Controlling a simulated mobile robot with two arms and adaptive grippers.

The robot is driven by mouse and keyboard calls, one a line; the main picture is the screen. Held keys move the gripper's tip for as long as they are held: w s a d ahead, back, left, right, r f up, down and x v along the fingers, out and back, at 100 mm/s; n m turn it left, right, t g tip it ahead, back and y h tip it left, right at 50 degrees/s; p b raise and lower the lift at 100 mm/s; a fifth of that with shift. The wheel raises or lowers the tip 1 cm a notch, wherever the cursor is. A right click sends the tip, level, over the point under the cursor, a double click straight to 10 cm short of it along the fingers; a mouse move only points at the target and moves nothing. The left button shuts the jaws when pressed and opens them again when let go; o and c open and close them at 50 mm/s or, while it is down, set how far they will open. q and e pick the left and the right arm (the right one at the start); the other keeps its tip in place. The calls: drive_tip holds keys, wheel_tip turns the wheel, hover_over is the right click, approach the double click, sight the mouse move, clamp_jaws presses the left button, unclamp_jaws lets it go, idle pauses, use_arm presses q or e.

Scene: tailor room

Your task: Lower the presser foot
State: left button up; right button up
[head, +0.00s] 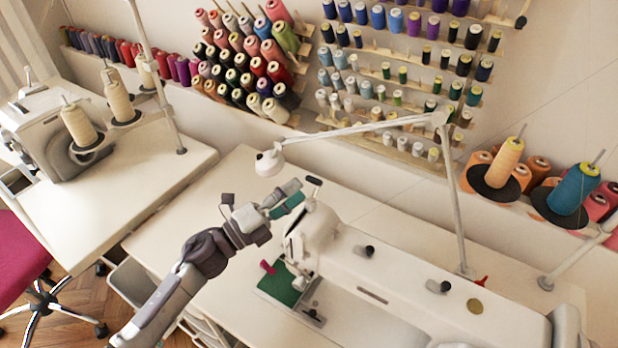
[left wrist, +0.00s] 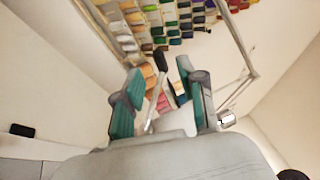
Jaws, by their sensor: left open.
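The white sewing machine (head: 385,275) stands on the white table, its head end to the left. A thin lever with a black tip (head: 314,181) rises at the head end, and it also shows in the left wrist view (left wrist: 160,60). My left gripper (head: 290,202) is beside the top of the machine head, its teal-padded fingers open. In the left wrist view the lever appears between the two fingers (left wrist: 160,72); I cannot tell whether either touches it. The presser foot area (head: 302,281) is under the head, above a green plate (head: 279,286), too small to make out clearly.
A white lamp arm (head: 352,129) reaches over the table behind my gripper. Thread racks (head: 385,75) cover the wall. Large orange (head: 504,163) and blue (head: 574,189) spools stand at the right. Another machine (head: 45,135) is on the left table. The table's left part is clear.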

use_arm(q)
drive_tip(key=shift+x, duration=2.1)
drive_tip(key=shift+c, duration=0.2)
clamp_jaws()
drive_tip(key=shift+p, duration=0.3)
